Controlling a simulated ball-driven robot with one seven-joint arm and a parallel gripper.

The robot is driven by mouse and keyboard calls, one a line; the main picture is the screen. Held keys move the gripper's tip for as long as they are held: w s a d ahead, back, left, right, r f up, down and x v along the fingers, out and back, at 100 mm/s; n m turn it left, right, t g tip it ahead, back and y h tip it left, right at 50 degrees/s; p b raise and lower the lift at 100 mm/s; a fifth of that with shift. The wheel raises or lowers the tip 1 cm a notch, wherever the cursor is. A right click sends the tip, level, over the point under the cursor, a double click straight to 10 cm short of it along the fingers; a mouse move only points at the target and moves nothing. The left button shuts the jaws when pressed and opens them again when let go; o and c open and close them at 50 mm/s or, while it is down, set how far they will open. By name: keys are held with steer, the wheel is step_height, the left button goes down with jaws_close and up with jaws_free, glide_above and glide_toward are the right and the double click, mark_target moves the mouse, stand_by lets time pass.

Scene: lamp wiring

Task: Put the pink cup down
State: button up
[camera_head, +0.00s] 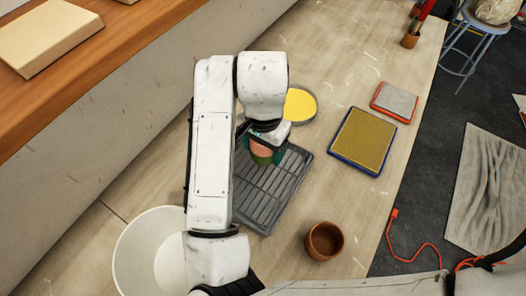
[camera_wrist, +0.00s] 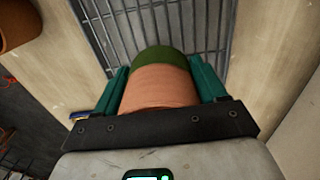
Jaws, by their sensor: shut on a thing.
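The pink cup (camera_wrist: 158,88) is between the two teal fingers of my gripper (camera_wrist: 162,85) in the wrist view. It has a pink-orange body and a dark green band at its far end. In the head view the cup (camera_head: 261,152) shows small under my wrist, over the grey slatted rack (camera_head: 262,213). My gripper (camera_head: 262,147) is shut on the cup there, partly hidden by my arm. The rack (camera_wrist: 150,22) lies beyond the cup in the wrist view. I cannot tell whether the cup touches the rack.
A brown cup (camera_head: 324,241) stands right of the rack's near end. A white bowl (camera_head: 135,250) is at the lower left. A yellow-filled round dish (camera_head: 300,105) is behind the rack. A blue-edged tray (camera_head: 362,141) and a red-edged tray (camera_head: 395,102) lie to the right.

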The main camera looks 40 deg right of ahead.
mark_target(263, 154)
steer(key=shift+w+d+f+p, duration=0.15)
steer(key=shift+f+p, duration=0.3)
steer(key=shift+f, duration=1.25)
steer(key=shift+f, duration=0.1)
steer(key=shift+f, duration=0.15)
steer(key=o, duration=1.1)
step_height(263, 154, up, 11)
steer(key=p, duration=0.6)
steer(key=shift+r, duration=0.75)
